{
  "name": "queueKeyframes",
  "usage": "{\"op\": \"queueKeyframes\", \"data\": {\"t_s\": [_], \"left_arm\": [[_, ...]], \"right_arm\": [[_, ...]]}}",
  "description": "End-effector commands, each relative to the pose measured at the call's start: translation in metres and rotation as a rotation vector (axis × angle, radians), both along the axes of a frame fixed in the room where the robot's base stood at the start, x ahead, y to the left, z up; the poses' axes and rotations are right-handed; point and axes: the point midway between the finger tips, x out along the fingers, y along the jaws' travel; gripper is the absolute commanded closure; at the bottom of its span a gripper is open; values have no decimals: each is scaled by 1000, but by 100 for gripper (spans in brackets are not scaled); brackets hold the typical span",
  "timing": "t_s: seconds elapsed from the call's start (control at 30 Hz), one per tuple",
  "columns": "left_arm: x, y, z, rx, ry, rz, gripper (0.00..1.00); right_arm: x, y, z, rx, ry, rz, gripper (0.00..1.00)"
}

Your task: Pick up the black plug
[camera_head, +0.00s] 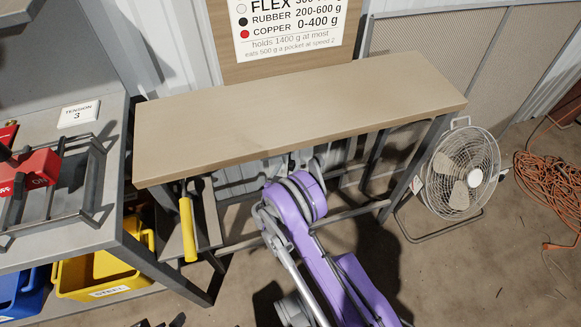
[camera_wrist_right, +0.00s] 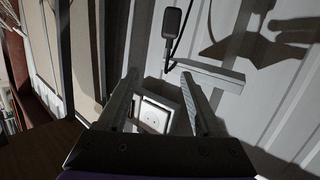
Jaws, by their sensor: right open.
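In the right wrist view a dark, rounded block with a thin black cord (camera_wrist_right: 173,22) shows at the top, against the pale ribbed wall; it looks like the black plug, but I cannot be sure. My right gripper (camera_wrist_right: 168,95) is open. Its two grey fingers stand apart with a white socket box (camera_wrist_right: 153,117) showing between and beyond them. Nothing is gripped. The dark block is beyond the fingertips, apart from them. In the head view my right arm reaches under the bench's front edge, and its fingertips are largely hidden there. I do not see my left gripper.
A wooden bench top (camera_head: 290,110) overhangs the right gripper. A fan (camera_head: 461,177) and an orange cable heap (camera_head: 552,186) are at right. A yellow-handled tool (camera_head: 188,228) hangs at the bench's left. A yellow bin (camera_head: 75,278) stands below the grey table (camera_head: 85,222).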

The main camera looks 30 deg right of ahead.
Motion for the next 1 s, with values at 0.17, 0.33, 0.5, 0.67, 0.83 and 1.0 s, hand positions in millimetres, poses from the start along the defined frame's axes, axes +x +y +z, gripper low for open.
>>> {"op": "queueKeyframes", "data": {"t_s": [0.17,0.33,0.5,0.67,0.83,1.0], "left_arm": [[1,0,-6,0,1,0,0],[1,0,-7,0,1,0,0],[2,0,-12,0,2,0,0],[3,0,-15,0,2,0,0],[3,0,-17,0,2,0,0],[4,0,-25,0,1,0,0]], "right_arm": [[-5,4,-43,-37,-117,22,33],[-6,3,-56,-48,-163,34,33],[10,-15,-59,-49,-166,33,33],[25,-30,-60,-49,-166,34,33],[34,-39,-60,-49,-166,33,33],[55,-54,-62,-49,-165,33,33]]}}
